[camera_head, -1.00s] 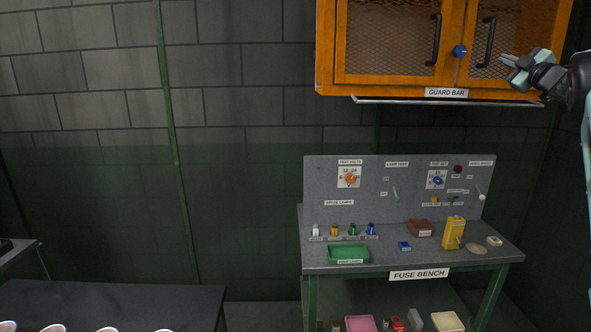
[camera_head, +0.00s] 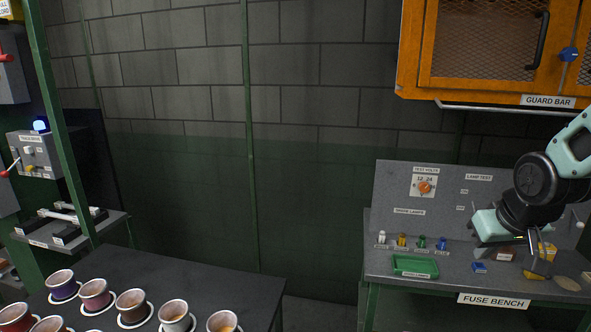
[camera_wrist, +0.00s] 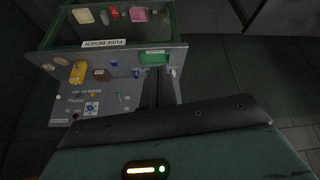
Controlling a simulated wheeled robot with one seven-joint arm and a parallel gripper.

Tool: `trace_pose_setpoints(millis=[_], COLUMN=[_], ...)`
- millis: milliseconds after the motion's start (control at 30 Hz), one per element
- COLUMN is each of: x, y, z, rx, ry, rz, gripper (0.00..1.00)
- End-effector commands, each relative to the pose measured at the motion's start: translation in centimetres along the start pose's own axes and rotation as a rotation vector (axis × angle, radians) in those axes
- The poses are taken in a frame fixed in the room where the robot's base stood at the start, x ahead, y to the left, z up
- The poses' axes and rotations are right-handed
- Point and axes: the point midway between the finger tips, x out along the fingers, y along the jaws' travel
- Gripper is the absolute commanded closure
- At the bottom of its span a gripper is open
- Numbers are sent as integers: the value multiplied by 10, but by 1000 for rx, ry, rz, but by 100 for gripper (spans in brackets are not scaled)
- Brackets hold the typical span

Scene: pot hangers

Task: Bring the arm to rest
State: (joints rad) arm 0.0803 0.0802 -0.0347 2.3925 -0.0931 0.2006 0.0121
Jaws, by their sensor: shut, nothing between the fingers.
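My arm reaches in from the right edge of the head view. My gripper (camera_head: 534,245) is in front of the right part of the fuse bench (camera_head: 400,265), pointing downward. It is shut with nothing in it. The wrist view shows the gripper's dark housing along the bottom and the fuse bench (camera_wrist: 60,112) beyond it, upside down. Whether the fingers touch anything on the bench is hard to tell; they seem to be in front of and above it.
The orange guard bar cabinet (camera_head: 465,85) and its rail (camera_head: 480,107) are at upper right. The green tray (camera_head: 415,266) and small lamps stand on the bench. A dark table (camera_head: 200,285) with several cups is at lower left. A switch panel (camera_head: 35,155) stands at far left.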

Motion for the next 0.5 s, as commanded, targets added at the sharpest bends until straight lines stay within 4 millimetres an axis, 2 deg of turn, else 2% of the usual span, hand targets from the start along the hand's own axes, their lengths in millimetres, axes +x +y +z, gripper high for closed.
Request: trace_pose_setpoints(millis=[33,233,300,367,500], x=[-4,-20,-7,-5,-6], y=[-14,-50,-84,-110,-166], z=[24,109,121,135,177], rx=[-9,-37,-129,-203,-390], ry=[-54,-249,-261,-281,-329], rz=[-20,-75,-114,-143,-207], gripper=[100,100,100,100,100])
